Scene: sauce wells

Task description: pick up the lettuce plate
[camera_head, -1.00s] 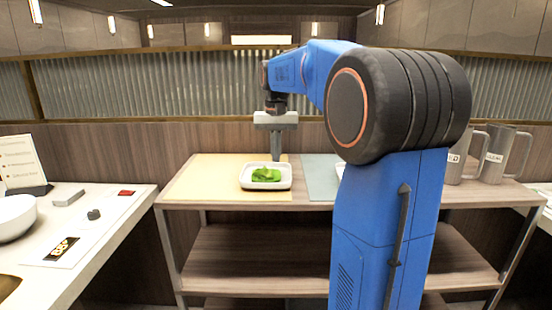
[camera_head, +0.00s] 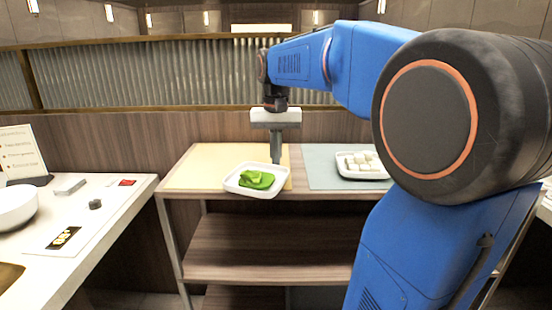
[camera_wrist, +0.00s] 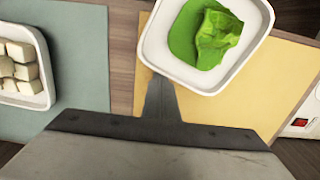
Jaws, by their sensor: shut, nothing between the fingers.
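The lettuce plate is a white, rounded square dish (camera_head: 234,187) with green leaves (camera_head: 257,179) in it. It sits askew at the front of the yellow mat, by the shelf's front edge; I cannot tell whether it is slightly raised. In the wrist view, the plate (camera_wrist: 255,50) is at the top, partly cut off. My gripper (camera_head: 276,160) points down at the plate's back right rim. Its fingers are shut with nothing between them. In the wrist view, the fingertips (camera_wrist: 160,85) overlap the rim's near corner; whether they touch it is unclear.
A white plate of pale cubes (camera_head: 365,177) stands on a grey-green mat (camera_head: 318,170) to the right. The yellow mat (camera_head: 205,165) has free room at left. A white counter (camera_head: 110,215) with a bowl (camera_head: 14,210) is at far left.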

